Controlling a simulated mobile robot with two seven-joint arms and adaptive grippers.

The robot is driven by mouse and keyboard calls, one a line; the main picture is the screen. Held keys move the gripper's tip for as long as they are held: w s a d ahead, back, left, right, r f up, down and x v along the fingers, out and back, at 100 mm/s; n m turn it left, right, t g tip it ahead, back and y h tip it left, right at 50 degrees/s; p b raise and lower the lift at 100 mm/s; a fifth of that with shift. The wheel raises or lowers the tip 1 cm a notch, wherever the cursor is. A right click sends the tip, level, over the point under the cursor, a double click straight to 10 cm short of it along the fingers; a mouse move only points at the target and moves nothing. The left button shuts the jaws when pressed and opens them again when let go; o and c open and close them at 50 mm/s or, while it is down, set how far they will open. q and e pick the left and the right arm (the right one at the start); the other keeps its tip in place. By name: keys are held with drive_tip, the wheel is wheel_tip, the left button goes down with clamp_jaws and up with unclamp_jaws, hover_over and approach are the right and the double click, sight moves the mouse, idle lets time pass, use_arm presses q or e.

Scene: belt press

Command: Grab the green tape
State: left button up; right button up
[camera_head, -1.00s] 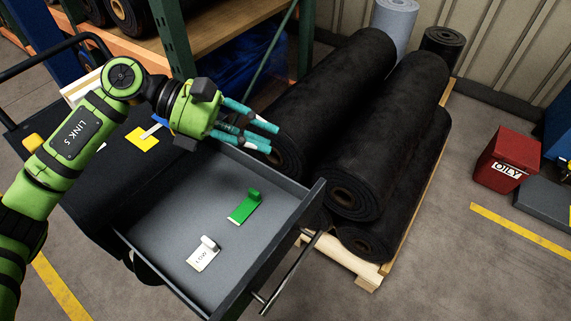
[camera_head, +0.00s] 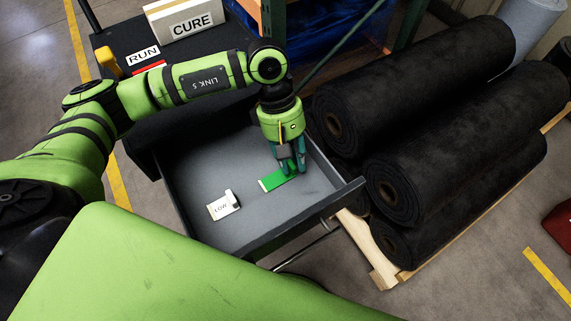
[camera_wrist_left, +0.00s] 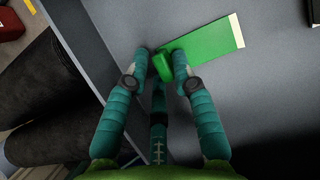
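The green tape (camera_head: 271,182), a flat strip with a curled roll at one end and a pale edge at the other, lies in the open grey drawer (camera_head: 180,165). My left gripper (camera_head: 291,171) points down over its rolled end. In the left wrist view, the fingertips (camera_wrist_left: 161,60) stand on either side of the green roll, and the flat strip (camera_wrist_left: 212,43) extends up and right beyond them. The fingers look open, with a small gap beside the roll; firm contact cannot be made out. My right gripper is out of view.
A white "LOW" label (camera_head: 223,206) lies in the drawer left of the tape. The drawer's front wall (camera_head: 320,212) is close to my gripper. Black rolls (camera_head: 420,90) lie on a pallet at the right. A "CURE" box (camera_head: 188,18) stands on the cart top.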

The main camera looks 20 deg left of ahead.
use_arm(q)
drive_tip(key=shift+f, duration=0.15)
drive_tip(key=c, duration=0.5)
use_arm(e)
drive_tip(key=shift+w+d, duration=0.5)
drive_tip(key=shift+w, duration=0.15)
use_arm(q)
drive_tip(key=shift+r+b, duration=0.5)
drive_tip(key=shift+r, duration=0.2)
drive_tip(key=r, duration=0.1)
drive_tip(key=r+b, duration=0.1)
drive_tip(key=shift+d+r, duration=0.2)
drive_tip(key=shift+r, duration=0.15)
drive_tip(key=w+d+r+b, duration=0.1)
drive_tip(key=d+r, duration=0.1)
drive_tip(key=d, duration=0.1)
drive_tip(key=d+r+b, duration=0.1)
drive_tip(key=d+r, duration=0.1)
drive_tip(key=d, duration=0.2)
drive_tip(key=w+d+r+b, duration=0.1)
drive_tip(key=d+r+b, duration=0.1)
drive_tip(key=d+r, duration=0.1)
drive_tip(key=shift+w+d, duration=0.35)
drive_tip(key=shift+d, duration=0.2)
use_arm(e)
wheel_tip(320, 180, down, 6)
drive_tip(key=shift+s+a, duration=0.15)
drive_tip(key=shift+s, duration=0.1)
